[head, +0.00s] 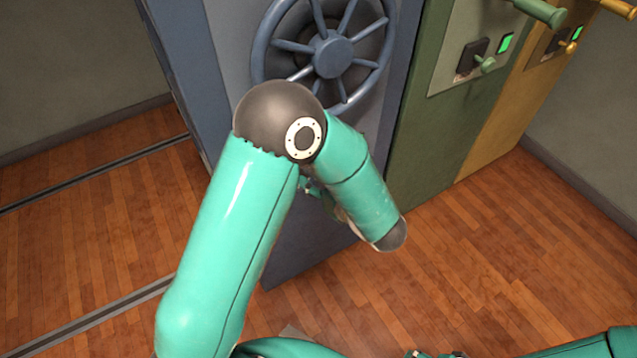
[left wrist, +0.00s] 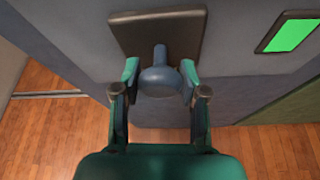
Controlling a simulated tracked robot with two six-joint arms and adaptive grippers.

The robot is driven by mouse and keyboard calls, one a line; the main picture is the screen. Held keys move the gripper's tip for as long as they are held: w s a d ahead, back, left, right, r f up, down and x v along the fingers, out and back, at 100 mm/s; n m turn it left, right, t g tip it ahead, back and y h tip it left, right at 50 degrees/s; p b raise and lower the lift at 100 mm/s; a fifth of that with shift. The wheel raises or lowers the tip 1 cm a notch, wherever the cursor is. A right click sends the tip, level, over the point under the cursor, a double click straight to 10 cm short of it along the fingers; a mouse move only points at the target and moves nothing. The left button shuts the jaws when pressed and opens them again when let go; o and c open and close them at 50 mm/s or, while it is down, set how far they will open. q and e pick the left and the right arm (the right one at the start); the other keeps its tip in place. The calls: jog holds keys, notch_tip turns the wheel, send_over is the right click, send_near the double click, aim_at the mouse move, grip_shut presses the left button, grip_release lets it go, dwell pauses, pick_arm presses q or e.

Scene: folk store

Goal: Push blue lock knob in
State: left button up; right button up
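The blue lock knob (left wrist: 160,80) stands out on a short stem from a dark square plate (left wrist: 126,35) on a blue-grey cabinet front. In the left wrist view my left gripper (left wrist: 159,72) has one finger on each side of the knob's round end. The fingers are apart, and narrow gaps seem to show beside the knob; contact is hard to judge. In the head view the knob and the left gripper are largely hidden behind my left arm. My right gripper is not clearly in view.
A blue spoked wheel (head: 332,57) is on the blue cabinet (head: 228,68) above my arm. A green light (left wrist: 290,36) is right of the knob. Green (head: 410,155) and yellow (head: 510,100) cabinets stand to the right, with their own knobs and handles. The wooden floor in front is clear.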

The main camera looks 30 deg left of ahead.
pick_arm(q)
jog(key=o, duration=0.4)
jog(key=shift+a, duration=0.2)
jog(key=shift+o, duration=0.2)
jog(key=shift+d, duration=0.15)
jog(key=v, duration=1.1)
jog(key=shift+s+d, duration=0.15)
jog(key=shift+d, duration=0.2)
jog(key=shift+r, duration=0.1)
